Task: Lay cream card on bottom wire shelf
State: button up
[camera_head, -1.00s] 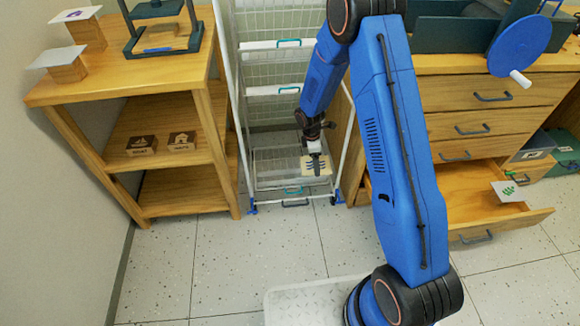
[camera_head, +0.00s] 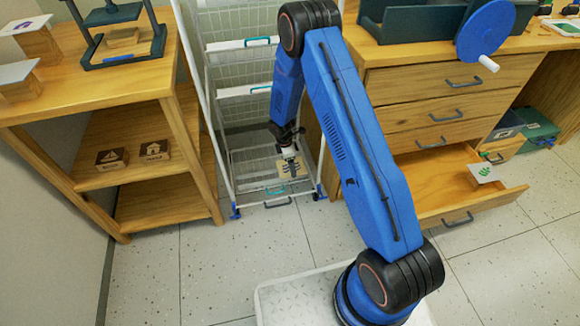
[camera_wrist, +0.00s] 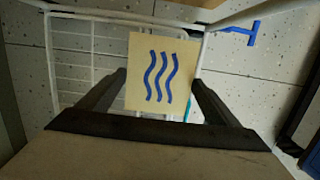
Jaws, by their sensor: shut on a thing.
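The cream card (camera_wrist: 142,95) is held in my gripper (camera_wrist: 159,88), with three wavy blue lines facing the wrist camera. In the head view, the card (camera_head: 299,164) is small and partly hidden by my gripper (camera_head: 291,165). My gripper reaches into the lower part of the white wire rack. The bottom wire shelf (camera_head: 245,171) lies beneath the card, and its white wires (camera_wrist: 72,62) show left of the card in the wrist view. I cannot tell whether the card touches the shelf.
Wire shelves with white front rails (camera_head: 243,91) stand above. A wooden shelf unit (camera_head: 190,150) is close on the left. A wooden drawer cabinet (camera_head: 420,105) stands right, its low drawer (camera_head: 440,185) pulled open with a card (camera_head: 484,172) at it.

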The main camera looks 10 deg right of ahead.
aim_at(287, 168)
jog(key=shift+f, duration=0.95)
jog(key=shift+f, duration=0.1)
jog(key=o, duration=0.9)
jog(key=r, duration=0.4)
jog(key=a+r, duration=0.1)
jog(key=r, duration=0.7)
jog(key=shift+a, duration=0.4)
